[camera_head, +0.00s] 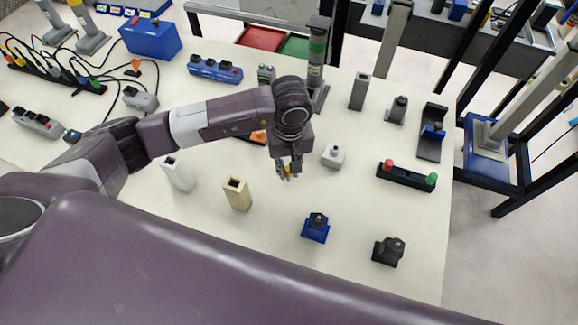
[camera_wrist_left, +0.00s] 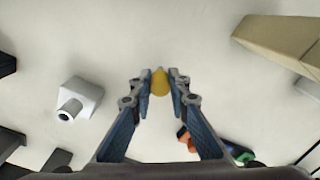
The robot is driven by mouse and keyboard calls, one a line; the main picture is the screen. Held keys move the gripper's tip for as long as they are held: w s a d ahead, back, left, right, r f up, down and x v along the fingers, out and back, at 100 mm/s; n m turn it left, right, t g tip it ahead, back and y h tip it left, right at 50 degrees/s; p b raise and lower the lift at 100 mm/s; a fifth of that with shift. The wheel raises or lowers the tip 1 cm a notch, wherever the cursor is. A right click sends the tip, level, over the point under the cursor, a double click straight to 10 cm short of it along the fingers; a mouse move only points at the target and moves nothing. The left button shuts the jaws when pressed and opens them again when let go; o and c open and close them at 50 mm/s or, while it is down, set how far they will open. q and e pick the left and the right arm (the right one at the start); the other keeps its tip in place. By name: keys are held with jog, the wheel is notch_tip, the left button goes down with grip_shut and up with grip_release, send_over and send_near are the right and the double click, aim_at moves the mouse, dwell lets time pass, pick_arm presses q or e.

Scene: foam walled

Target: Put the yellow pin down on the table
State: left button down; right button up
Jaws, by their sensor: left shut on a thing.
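My left gripper (camera_head: 288,172) points down over the middle of the white table (camera_head: 330,195). It is shut on the yellow pin (camera_wrist_left: 159,82), which shows between the fingertips in the left wrist view; the left gripper (camera_wrist_left: 159,88) has its blue-lined fingers on either side of it. In the head view only a small bit of the yellow pin (camera_head: 288,177) shows below the fingers. I cannot tell whether its lower end touches the table. My right gripper is not in view.
A light grey block with a short spout (camera_head: 333,156) stands close to the right of the gripper. A tan hollow block (camera_head: 237,194) and a white block (camera_head: 178,174) stand to the left. A blue-based piece (camera_head: 315,228) stands nearer me. Bare table lies between them.

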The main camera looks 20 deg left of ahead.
pick_arm(q)
jog(key=shift+f, duration=0.1)
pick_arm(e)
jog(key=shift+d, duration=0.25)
pick_arm(q)
jog(key=shift+f+b, duration=0.2)
jog(key=shift+b, duration=0.15)
jog(key=c, duration=1.8)
grip_release()
jog(key=shift+r, duration=0.1)
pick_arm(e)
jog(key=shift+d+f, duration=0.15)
pick_arm(q)
jog(key=shift+r, duration=0.1)
